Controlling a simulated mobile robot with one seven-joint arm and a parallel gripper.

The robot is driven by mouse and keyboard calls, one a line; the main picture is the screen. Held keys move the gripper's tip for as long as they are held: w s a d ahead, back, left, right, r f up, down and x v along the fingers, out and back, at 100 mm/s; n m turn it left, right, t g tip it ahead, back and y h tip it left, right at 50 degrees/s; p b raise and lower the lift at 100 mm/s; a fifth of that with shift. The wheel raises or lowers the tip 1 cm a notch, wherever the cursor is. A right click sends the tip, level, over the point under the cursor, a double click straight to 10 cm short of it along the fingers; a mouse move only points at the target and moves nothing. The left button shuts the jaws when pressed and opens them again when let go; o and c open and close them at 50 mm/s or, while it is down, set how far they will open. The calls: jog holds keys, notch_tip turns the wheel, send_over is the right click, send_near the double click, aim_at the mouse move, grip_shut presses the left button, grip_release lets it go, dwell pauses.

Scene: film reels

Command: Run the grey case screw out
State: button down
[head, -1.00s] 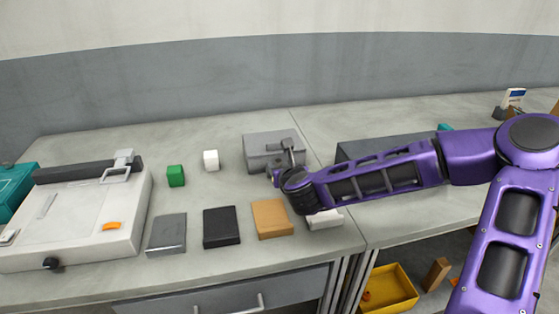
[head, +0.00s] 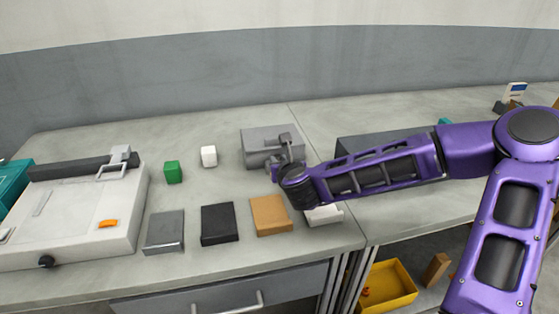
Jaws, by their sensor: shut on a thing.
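The grey case (head: 258,143) stands at the back middle of the bench, right of the white block. A small dark grey fitting shows on its top right, where the screw sits; the screw itself is mostly hidden by my gripper and too small to make out. My gripper (head: 287,157) is at the right front of the case, reached in from the right by my purple arm. Its jaws are small and partly hidden by my wrist, shut on the case screw.
A green block (head: 172,172) and white block (head: 209,156) stand left of the case. In front lie grey (head: 165,230), black (head: 220,224) and orange-tan (head: 270,214) flat blocks. A white machine (head: 75,225) fills the left. A yellow bin (head: 390,287) sits below.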

jog(key=shift+d, duration=0.1)
jog(key=shift+w+d+r+n+g+y+p, duration=0.1)
jog(key=shift+d+n+g+y+p, duration=0.15)
jog(key=shift+n+y, duration=0.35)
jog(key=shift+f+n+g+y+p, duration=0.15)
jog(key=shift+n+y+p, duration=0.15)
jog(key=shift+n+y, duration=0.25)
jog(key=shift+w+d+r+n+g+y+p, duration=0.1)
jog(key=shift+d+r+n+g+y+p, duration=0.15)
jog(key=shift+n+y, duration=0.35)
jog(key=shift+w+d+f+n+g+y+p, duration=0.1)
jog(key=shift+n+g+y+p, duration=0.35)
jog(key=shift+n+y, duration=0.25)
jog(key=shift+w+f+n+g+y+p, duration=0.1)
jog(key=shift+n+g+y+p, duration=0.3)
jog(key=shift+n+y, duration=0.25)
jog(key=shift+y, duration=0.3)
jog(key=c, duration=0.7)
grip_release()
